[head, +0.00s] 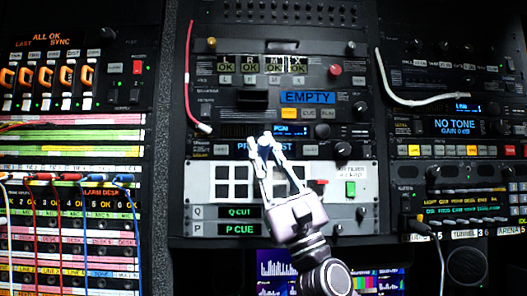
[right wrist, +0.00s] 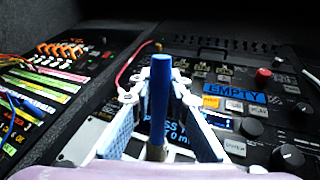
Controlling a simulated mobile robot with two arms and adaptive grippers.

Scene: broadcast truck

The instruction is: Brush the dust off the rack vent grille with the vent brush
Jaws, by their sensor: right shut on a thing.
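My right gripper (head: 266,143) reaches up from the bottom centre in the head view, in front of the middle rack. In the right wrist view the gripper (right wrist: 158,98) is shut on a blue stick-like handle (right wrist: 158,85), which I take to be the vent brush. Its lower end is darker, and I cannot make out bristles. In the head view the brush is too small to tell from the fingertips. I cannot clearly pick out the rack vent grille or any dust on it. My left gripper is not in view.
The middle rack has an EMPTY label (head: 307,97), knobs and a white button panel (head: 200,185) behind my gripper. A red cable (head: 188,75) hangs at its left. A patch bay (head: 70,230) with cables is at left. A white cable (head: 415,100) crosses the right rack.

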